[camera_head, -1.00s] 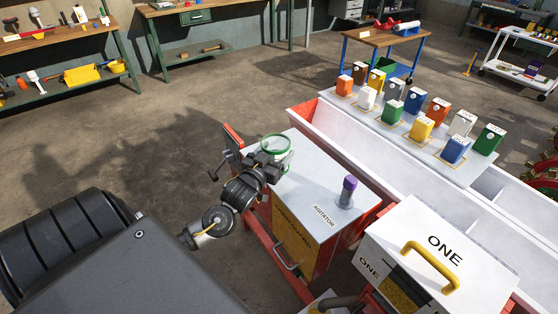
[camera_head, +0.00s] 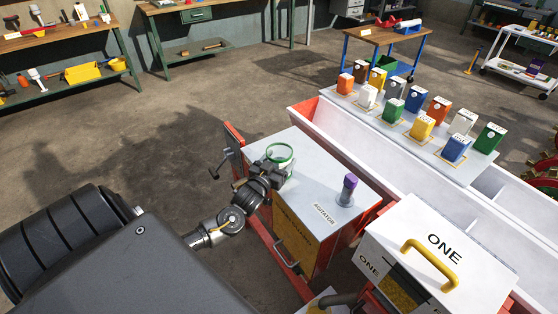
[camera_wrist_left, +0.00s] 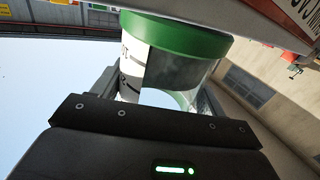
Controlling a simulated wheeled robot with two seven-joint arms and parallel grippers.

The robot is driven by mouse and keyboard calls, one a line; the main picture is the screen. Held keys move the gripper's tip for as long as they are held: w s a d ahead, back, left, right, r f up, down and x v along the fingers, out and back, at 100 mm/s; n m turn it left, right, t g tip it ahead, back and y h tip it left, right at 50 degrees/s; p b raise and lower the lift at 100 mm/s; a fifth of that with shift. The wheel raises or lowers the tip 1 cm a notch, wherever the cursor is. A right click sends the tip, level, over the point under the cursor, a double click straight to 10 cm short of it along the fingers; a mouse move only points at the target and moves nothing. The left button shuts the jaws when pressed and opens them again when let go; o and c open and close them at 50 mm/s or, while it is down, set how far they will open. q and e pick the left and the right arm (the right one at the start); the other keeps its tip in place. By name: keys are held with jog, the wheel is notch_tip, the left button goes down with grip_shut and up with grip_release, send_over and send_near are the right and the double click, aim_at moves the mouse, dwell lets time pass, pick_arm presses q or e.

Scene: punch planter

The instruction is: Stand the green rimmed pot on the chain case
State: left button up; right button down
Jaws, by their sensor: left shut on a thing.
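The green rimmed pot (camera_head: 281,153), a clear cup with a white label, is over the far-left part of the chain case's grey top (camera_head: 302,196). That top is marked AGITATOR. My left gripper (camera_head: 270,167) is shut on the pot from its near side. In the left wrist view the pot (camera_wrist_left: 175,40) sits between the fingers (camera_wrist_left: 160,95), its green rim large. I cannot tell whether the pot's base touches the case top. My right gripper is not in view.
A purple-capped post (camera_head: 347,188) stands on the case top to the right. A white box marked ONE (camera_head: 440,255) with a yellow handle is at the near right. A long white trough (camera_head: 365,145) runs behind, with several coloured packets on a board (camera_head: 385,121) beyond it.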

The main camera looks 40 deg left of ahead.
pick_arm(q)
jog(key=o, duration=0.7)
jog(key=shift+f, duration=0.15)
jog(key=o, duration=0.4)
jog(key=shift+o, duration=0.2)
jog(key=shift+r, duration=0.25)
jog(key=s+d+b, duration=0.1)
jog(key=s+d, duration=0.1)
jog(key=s, duration=1)
jog(key=shift+b, duration=0.35)
jog(key=shift+w+f, duration=0.1)
